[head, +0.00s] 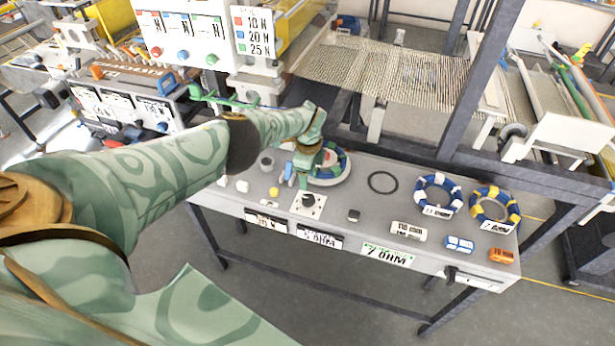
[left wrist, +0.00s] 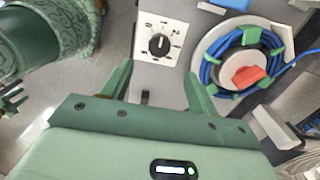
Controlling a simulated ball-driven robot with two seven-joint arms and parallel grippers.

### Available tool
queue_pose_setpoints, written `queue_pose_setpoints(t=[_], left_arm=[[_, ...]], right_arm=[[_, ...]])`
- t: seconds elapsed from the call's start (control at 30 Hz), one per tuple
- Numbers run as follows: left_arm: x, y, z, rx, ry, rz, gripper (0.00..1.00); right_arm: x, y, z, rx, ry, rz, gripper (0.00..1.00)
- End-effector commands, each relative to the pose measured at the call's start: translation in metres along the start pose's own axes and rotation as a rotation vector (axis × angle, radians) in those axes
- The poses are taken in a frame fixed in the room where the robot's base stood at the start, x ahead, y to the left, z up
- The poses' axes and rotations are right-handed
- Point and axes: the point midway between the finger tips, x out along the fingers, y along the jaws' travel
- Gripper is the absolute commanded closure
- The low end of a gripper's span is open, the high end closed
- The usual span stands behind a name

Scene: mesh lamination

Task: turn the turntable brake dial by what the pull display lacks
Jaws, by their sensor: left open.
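The brake dial is a black knob on a white square plate with marks around it; in the head view the dial (head: 308,201) is near the table's front left. In the left wrist view the dial (left wrist: 159,44) lies just beyond my fingertips, with its pointer upward. My left gripper (left wrist: 157,75) is open and empty, apart from the knob; in the head view my left gripper (head: 301,176) is over the table behind the dial. The turntable (head: 341,178) holds a blue coil (left wrist: 211,73). A display on the table front (head: 267,221) has blurred digits. My right gripper is out of view.
Blue-white (head: 438,194) and yellow-blue (head: 494,206) cable coils lie at the table's right, with a black ring (head: 383,182) left of them. A green-lettered sign (head: 387,254) is on the front edge. A white panel (head: 183,35) and a value card (head: 256,33) stand behind.

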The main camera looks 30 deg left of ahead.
Motion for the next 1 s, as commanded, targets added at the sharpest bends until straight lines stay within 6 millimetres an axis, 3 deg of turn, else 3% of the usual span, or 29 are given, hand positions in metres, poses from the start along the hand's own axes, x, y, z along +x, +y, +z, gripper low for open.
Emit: queue_pose_setpoints(t=[0.03, 0.1, 0.3, 0.9, 1.0], left_arm=[[-0.02, 0.0, 0.0, 0.0, 0.0, -0.001, 0.41], [-0.033, 0.0, 0.001, 0.0, 0.0, -0.001, 0.41], [-0.055, 0.0, 0.001, 0.0, 0.0, 0.0, 0.41], [-0.057, 0.0, 0.0, -0.001, 0.0, 0.0, 0.41], [-0.046, 0.005, -0.007, 0.012, 0.027, 0.007, 0.41]], right_arm=[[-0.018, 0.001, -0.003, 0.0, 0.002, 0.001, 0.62], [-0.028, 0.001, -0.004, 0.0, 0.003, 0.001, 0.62], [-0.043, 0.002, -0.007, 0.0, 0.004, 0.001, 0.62], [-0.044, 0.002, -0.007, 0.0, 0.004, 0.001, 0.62], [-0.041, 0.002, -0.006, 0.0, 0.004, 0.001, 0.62]])
